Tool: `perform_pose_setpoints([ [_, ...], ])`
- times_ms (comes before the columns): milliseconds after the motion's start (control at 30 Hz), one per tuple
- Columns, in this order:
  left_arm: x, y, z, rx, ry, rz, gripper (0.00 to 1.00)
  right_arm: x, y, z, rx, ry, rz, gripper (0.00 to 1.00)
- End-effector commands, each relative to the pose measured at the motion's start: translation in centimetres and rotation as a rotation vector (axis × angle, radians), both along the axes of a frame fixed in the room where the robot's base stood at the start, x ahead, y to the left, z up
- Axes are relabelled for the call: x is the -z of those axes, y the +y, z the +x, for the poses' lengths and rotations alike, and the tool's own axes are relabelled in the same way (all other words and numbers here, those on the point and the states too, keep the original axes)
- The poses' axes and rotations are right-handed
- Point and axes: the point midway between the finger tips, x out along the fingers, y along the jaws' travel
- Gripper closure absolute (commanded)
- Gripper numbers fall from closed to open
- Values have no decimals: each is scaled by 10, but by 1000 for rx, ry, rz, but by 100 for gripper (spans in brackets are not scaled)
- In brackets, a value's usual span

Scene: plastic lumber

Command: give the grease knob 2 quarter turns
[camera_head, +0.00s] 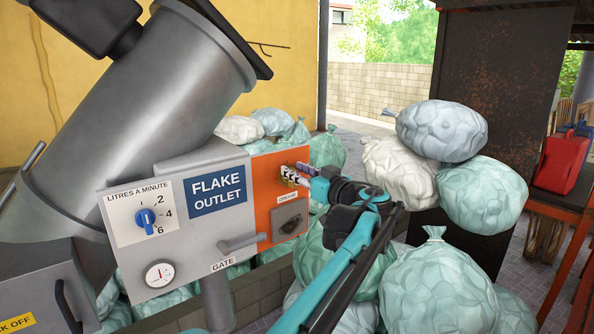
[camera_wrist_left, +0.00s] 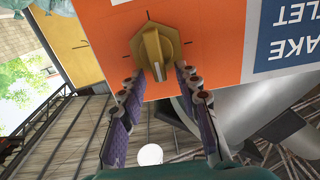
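The grease knob (camera_wrist_left: 155,52) is a yellow round knob with a raised ridge, on an orange panel with short black tick marks around it. In the left wrist view its ridge runs nearly up and down. My left gripper (camera_wrist_left: 160,78) is open, its two fingers apart on either side of the knob's lower end in that view; I see no clear grip. In the head view my left gripper (camera_head: 296,177) is at the orange panel (camera_head: 264,186), above a small label, and its fingers largely hide the knob. My right gripper is not in view.
The grey machine beside the panel carries a blue litres dial (camera_head: 146,220), a gauge (camera_head: 159,273) and a gate lever (camera_head: 242,242). A dark socket plate (camera_head: 290,219) sits below the knob. Stuffed bags (camera_head: 437,285) crowd behind and right of my arm.

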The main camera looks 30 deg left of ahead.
Motion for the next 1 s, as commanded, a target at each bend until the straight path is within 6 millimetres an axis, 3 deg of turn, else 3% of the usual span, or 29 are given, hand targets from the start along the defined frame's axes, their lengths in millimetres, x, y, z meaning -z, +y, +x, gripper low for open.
perform_pose_setpoints([
  [100,0,0,0,0,0,0,67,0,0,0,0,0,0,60],
  [233,0,0,0,0,0,0,100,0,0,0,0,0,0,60],
  [667,0,-1,1,0,32,13,100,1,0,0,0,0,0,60],
  [1000,1,-3,6,1,233,96,100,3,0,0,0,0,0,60],
])
